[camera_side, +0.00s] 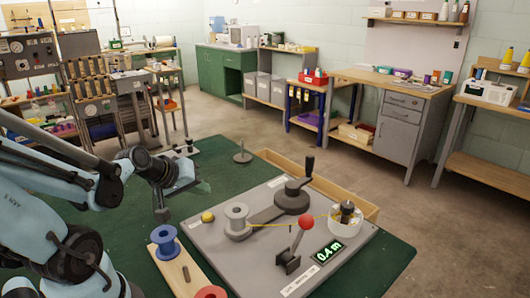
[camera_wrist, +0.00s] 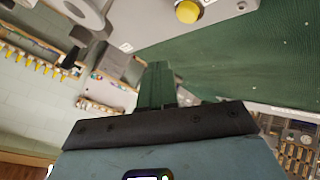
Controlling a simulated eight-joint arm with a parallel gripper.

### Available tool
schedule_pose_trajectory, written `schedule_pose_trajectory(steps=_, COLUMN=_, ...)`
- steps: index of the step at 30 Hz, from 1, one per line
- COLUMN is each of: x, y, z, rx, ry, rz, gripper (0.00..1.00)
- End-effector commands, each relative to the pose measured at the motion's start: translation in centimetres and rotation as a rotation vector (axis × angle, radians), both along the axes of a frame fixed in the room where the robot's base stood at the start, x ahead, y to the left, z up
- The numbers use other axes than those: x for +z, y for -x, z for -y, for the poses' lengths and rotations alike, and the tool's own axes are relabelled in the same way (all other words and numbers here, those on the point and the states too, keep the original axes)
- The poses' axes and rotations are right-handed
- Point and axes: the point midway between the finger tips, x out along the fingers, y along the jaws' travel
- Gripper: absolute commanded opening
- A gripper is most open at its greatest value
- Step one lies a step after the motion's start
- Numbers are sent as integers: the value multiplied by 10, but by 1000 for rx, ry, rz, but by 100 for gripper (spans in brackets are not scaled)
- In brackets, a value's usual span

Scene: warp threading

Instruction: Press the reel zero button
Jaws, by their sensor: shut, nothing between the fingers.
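A round yellow button (camera_side: 208,217), likely the reel zero button, sits at the left corner of the grey machine plate (camera_side: 262,262). It also shows in the wrist view (camera_wrist: 187,11) at the top, beside a small label. My gripper (camera_side: 162,212) is shut and empty, pointing down to the left of the button and apart from it. In the wrist view, its closed fingers (camera_wrist: 157,68) are well below the button in the picture. A grey reel (camera_side: 236,218) stands just right of the button. A display (camera_side: 328,251) reads 0.4 m.
A wooden board (camera_side: 180,268) with a blue spool (camera_side: 164,239) and red spool (camera_side: 211,292) lies left.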

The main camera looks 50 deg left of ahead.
Motion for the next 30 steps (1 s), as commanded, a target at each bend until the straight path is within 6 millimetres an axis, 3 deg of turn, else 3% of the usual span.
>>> schedule_pose_trajectory(steps=18, x=-35, y=0, z=0, rx=0, ry=0, rz=-1, gripper=0)
schedule_pose_trajectory(steps=30, x=-43, y=1, z=1, rx=0, ry=1, rz=-3, gripper=0)
